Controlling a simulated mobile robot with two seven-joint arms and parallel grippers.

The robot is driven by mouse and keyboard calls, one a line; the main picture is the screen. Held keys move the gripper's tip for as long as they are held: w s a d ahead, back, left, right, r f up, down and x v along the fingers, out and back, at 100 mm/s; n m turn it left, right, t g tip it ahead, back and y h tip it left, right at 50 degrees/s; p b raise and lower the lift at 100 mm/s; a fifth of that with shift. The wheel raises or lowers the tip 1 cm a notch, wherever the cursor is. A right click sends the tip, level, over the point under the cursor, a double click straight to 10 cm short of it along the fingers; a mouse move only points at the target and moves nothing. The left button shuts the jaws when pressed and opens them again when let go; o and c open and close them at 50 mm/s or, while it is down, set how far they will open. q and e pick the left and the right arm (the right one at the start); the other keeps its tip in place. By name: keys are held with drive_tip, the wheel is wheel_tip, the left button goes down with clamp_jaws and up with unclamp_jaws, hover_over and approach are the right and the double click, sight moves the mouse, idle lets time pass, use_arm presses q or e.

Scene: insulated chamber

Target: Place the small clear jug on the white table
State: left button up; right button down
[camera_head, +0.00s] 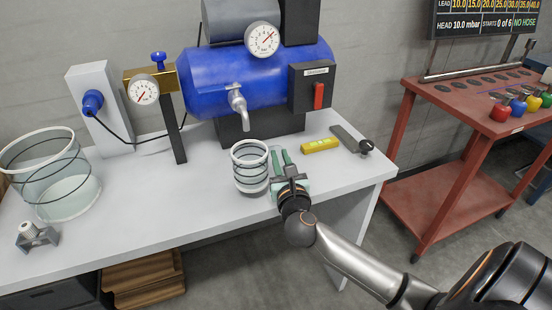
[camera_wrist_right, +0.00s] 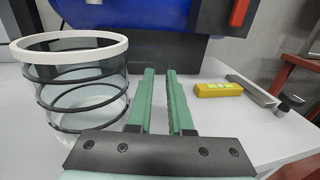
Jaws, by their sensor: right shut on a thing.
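The small clear jug (camera_head: 250,172) has a white rim and dark rings around its wall. It is upright, on or just above the white table (camera_head: 180,205); a gap beneath it cannot be made out. It also shows large at the left of the right wrist view (camera_wrist_right: 78,90). My right gripper (camera_head: 281,160) is just right of the jug's wall, its green fingers (camera_wrist_right: 160,85) close together with a narrow gap. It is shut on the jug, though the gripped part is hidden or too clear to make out. My left gripper is not in view.
A blue tank (camera_head: 215,85) with a tap (camera_head: 238,104) stands behind the jug. A yellow block (camera_head: 320,145) and a grey bar (camera_head: 345,139) lie to the right. A larger clear vessel (camera_head: 65,190) and a small fitting (camera_head: 36,237) are at the left. The table's middle-left is clear.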

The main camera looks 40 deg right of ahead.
drive_tip(key=x, duration=0.4)
drive_tip(key=shift+w, duration=0.15)
drive_tip(key=shift+w+f, duration=0.1)
drive_tip(key=shift+f, duration=0.05)
wheel_tip(320, 180, down, 3)
drive_tip(key=shift+r+b, duration=0.2)
drive_tip(key=shift+b, duration=0.65)
drive_tip(key=shift+d+f, duration=0.1)
drive_tip(key=shift+f, duration=0.45)
drive_tip(key=c, duration=0.8)
unclamp_jaws()
drive_tip(key=shift+r, duration=0.1)
